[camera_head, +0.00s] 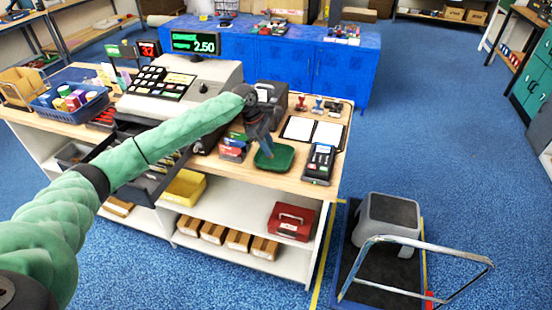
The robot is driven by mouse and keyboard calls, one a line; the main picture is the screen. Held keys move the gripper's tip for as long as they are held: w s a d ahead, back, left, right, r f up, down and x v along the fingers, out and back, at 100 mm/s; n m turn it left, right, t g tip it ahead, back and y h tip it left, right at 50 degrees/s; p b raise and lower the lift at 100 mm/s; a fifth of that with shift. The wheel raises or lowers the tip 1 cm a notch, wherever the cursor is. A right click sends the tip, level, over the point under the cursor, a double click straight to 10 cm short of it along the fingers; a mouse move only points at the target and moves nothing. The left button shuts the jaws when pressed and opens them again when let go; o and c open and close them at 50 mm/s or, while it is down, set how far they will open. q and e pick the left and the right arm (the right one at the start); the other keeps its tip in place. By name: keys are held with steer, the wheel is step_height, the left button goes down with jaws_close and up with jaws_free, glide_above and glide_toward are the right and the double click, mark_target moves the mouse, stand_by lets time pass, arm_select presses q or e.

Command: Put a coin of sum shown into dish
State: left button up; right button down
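The green dish (284,158) sits on the wooden counter near its front edge, right of the register. My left gripper (267,151) reaches down over the dish, with its fingertips at or just above it. The fingers are small and dark, so I cannot tell whether they are open or hold a coin. The display (194,42) on the cash register (203,78) reads 2.50. The dark cash drawer (137,189) is open below the register, partly hidden by my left arm. No coin can be made out. My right gripper is not in view.
A card terminal (319,163) and an open notebook (313,131) lie right of the dish. Small coloured boxes (233,149) stand to its left. A blue basket (69,101) is at the counter's left. A trolley with a grey step stool (388,222) stands on the floor at right.

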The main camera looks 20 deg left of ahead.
arm_select(q)
steer(key=shift+r, duration=0.1)
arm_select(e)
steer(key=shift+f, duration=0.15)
